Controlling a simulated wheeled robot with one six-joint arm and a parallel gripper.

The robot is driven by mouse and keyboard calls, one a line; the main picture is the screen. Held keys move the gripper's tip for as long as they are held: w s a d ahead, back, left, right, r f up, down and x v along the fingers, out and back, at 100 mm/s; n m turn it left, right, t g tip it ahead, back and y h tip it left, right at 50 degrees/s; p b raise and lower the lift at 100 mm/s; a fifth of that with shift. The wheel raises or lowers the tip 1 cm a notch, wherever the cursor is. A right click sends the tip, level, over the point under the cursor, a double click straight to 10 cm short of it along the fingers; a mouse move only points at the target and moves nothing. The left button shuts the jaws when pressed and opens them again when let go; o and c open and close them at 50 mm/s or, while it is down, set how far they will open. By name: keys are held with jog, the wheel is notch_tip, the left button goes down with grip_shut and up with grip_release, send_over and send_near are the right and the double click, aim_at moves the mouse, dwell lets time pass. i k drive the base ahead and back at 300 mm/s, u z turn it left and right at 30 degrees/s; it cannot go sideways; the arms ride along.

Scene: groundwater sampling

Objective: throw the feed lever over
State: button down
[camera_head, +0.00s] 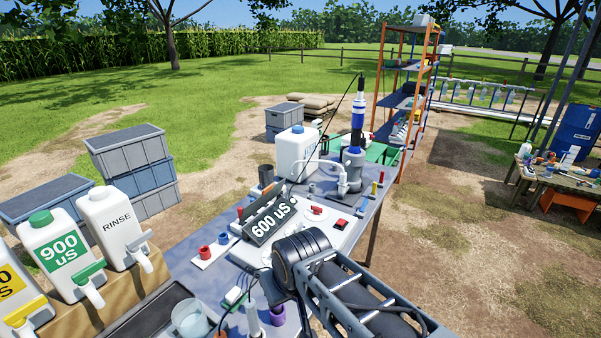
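I cannot surely pick out the feed lever. On the bench, a white base plate carries a dark display (270,222) reading "600 uS", a small round red-and-white part (316,211) and a red switch on a black block (341,224). Behind them a white fitting (343,182) with a side arm stands at the foot of an upright blue-and-white column (358,115). My arm comes in from the lower right, its dark wrist (300,255) in front of the display. The dark end of my gripper (277,288) points down toward the bench; its fingertips cannot be made out.
White jugs with taps, labelled "RINSE" (117,222) and "900 uS" (58,252), stand on a wooden stand at left. A clear beaker (190,318) sits in a dark tray. A white canister (296,153) stands behind.

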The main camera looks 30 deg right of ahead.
aim_at(366, 201)
jog(key=z, duration=2.25)
jog(key=i, duration=2.9)
jog(key=u, duration=3.2)
